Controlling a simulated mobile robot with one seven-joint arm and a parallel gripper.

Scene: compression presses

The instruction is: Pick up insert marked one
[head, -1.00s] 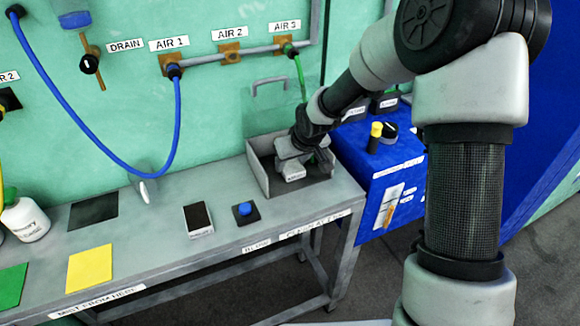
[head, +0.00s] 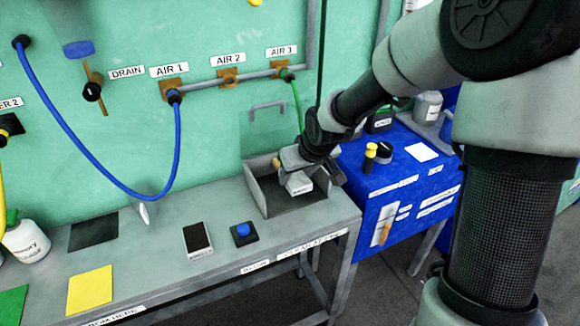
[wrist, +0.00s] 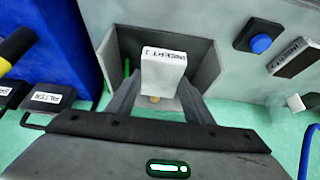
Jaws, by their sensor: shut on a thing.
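The insert is a white block (wrist: 163,72) whose label reads "INSERT 1" in the wrist view. My gripper (wrist: 157,98) is shut on it, with a grey finger on each side. In the head view the same block (head: 298,184) hangs from my gripper (head: 298,167) over the open grey metal bin (head: 262,193), close to its inside. Whether it touches the bin floor is hard to tell.
The bin's walls surround the block closely. On the grey bench stand a blue button (head: 243,230) and a black-topped block (head: 198,239). The blue machine (head: 402,185) is just right of the bin. A green hose (head: 297,105) hangs behind.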

